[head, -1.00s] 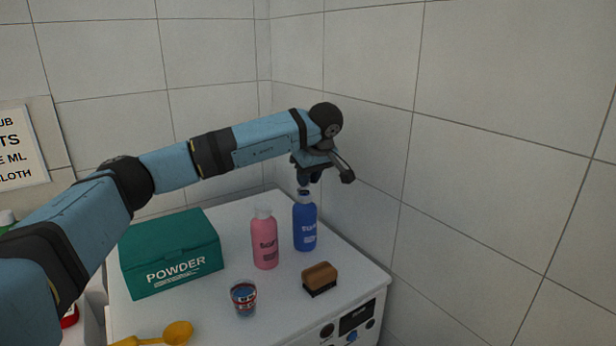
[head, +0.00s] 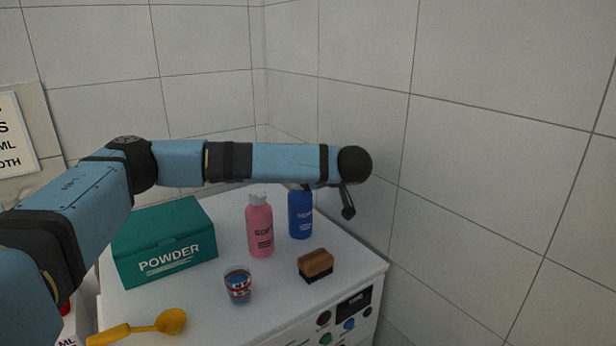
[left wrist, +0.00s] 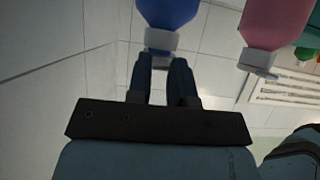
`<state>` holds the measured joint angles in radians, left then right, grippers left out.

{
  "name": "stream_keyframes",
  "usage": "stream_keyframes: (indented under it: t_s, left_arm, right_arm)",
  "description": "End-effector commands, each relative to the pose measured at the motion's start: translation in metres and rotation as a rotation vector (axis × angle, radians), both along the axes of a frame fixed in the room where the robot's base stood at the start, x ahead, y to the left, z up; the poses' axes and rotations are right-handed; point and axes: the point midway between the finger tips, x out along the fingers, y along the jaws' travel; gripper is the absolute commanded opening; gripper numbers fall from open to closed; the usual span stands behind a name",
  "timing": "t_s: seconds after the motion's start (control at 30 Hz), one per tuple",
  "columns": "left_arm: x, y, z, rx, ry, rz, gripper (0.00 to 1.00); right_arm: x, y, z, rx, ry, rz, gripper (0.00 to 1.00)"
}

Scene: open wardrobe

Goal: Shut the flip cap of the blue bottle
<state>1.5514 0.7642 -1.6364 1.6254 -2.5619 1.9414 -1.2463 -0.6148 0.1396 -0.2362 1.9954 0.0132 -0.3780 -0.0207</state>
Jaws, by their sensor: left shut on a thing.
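The blue bottle (head: 301,222) stands upright on the white top at the back right, beside the pink bottle (head: 259,230). Its cap is hidden behind my left arm in the head view. In the left wrist view, which looks upside down, the blue bottle (left wrist: 168,10) hangs from the top with its whitish cap (left wrist: 162,39) at my left gripper (left wrist: 164,56). The two fingers are close together on the cap. I cannot tell whether the flip lid is open or shut. My right gripper is in neither view.
A green powder box (head: 165,243) stands at left. Tiled walls (head: 470,170) rise close behind and right of the blue bottle.

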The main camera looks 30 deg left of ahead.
Motion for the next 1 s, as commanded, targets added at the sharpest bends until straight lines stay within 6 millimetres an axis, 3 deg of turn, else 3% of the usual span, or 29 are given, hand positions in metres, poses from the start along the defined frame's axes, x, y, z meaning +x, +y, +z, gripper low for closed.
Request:
stream_keyframes:
  t_s: [0.37, 0.9, 0.93, 1.0]
  left_arm:
    - [-0.0010, -0.0030, -0.0114, 0.156, -0.060, -0.001, 0.00]
    - [-0.0013, -0.0027, -0.0129, 0.180, -0.070, 0.000, 0.00]
    - [-0.0013, -0.0027, -0.0129, 0.180, -0.070, 0.000, 0.22]
    - [-0.0013, -0.0027, -0.0129, 0.180, -0.070, 0.000, 0.38]
  right_arm:
    - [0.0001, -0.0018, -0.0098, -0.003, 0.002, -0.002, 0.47]
    - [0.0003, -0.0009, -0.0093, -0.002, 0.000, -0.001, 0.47]
    - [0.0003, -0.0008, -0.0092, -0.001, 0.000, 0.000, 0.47]
    - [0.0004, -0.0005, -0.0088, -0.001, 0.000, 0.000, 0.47]
